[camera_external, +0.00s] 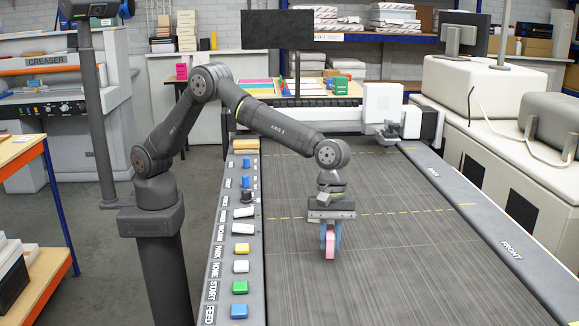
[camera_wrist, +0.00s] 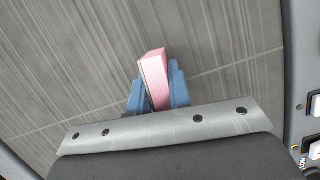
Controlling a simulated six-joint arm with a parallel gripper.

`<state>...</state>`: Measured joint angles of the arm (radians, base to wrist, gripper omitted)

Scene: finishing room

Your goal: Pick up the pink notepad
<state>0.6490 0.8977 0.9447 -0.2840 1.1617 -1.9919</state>
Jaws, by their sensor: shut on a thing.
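The pink notepad (camera_external: 329,246) is held on edge between the blue fingers of my gripper (camera_external: 330,238), over the dark grey striped bed (camera_external: 400,270). In the wrist view the notepad (camera_wrist: 154,75) sticks out past the fingertips of my gripper (camera_wrist: 158,90), with a finger on each side of it. The fingers hide part of the notepad. I cannot tell for sure whether its lower end touches the bed or hangs just above it.
A panel with several coloured buttons (camera_external: 240,264) runs along the left of the bed. A white machine carriage (camera_external: 383,103) spans its far end. The right rail (camera_external: 490,229) bounds the bed. The bed around my gripper is clear.

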